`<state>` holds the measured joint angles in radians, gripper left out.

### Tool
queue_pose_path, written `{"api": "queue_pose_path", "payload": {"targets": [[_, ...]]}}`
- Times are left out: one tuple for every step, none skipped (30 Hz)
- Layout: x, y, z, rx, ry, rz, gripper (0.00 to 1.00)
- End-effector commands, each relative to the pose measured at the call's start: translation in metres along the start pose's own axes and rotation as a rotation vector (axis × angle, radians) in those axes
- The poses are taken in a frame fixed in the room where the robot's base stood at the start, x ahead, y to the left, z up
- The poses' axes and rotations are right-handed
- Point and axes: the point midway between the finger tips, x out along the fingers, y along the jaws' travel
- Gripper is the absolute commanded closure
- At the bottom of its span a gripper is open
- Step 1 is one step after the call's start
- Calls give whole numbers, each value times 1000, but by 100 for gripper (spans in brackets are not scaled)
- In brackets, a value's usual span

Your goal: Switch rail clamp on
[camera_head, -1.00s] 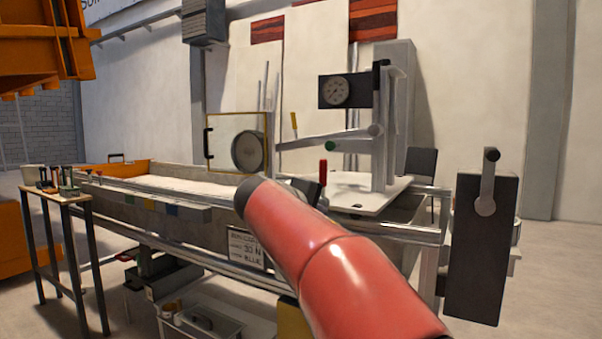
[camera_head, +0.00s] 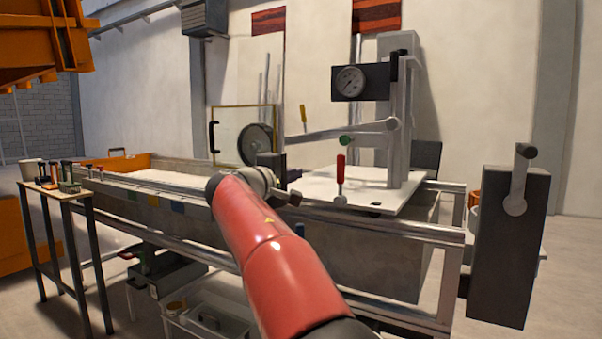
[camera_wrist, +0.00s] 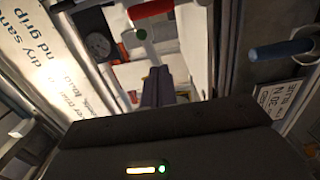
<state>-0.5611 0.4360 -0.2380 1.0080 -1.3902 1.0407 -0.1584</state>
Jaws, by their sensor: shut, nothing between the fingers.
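A red-handled lever (camera_head: 340,170) stands upright on the white carriage plate (camera_head: 385,205) that spans the rails. It may be the rail clamp, but no label shows this. In the wrist view a red handle (camera_wrist: 150,9) shows at the top, beyond my fingers, and a blue-handled lever (camera_wrist: 283,49) shows at the right. My gripper (camera_wrist: 155,85) is shut and empty, its fingertips apart from both handles. In the head view my red arm reaches over the front rail, and my wrist is left of the red lever; my fingertips are hard to make out there.
The front rail (camera_head: 425,229) runs along the sand trough. A gauge (camera_head: 350,81) on a post, a horizontal arm and a green knob (camera_head: 346,141) stand above the plate. A dark box with a crank (camera_head: 507,250) is at the right. A small tool table (camera_head: 62,193) stands left.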

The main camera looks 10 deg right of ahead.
Motion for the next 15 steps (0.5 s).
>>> {"api": "queue_pose_path", "payload": {"targets": [[11, 2, 1, -2, -4, 0, 100], [18, 2, 1, -2, -5, 0, 100], [27, 2, 1, -2, -5, 0, 100], [33, 2, 1, -3, -4, -1, 100], [40, 3, 1, -2, -5, -1, 100], [49, 2, 1, -2, -4, -1, 100], [56, 2, 1, -2, -4, -1, 100], [62, 3, 1, -1, -4, -1, 100], [70, 3, 1, -2, -4, -1, 100], [76, 3, 1, -1, -3, 0, 100], [82, 2, 1, -1, -4, -1, 100], [82, 0, 9, 1, -3, 0, 100], [82, 0, 14, 1, -2, 0, 100], [83, -1, 18, 1, -1, -1, 100], [84, -1, 24, 1, -2, -1, 100]]}}
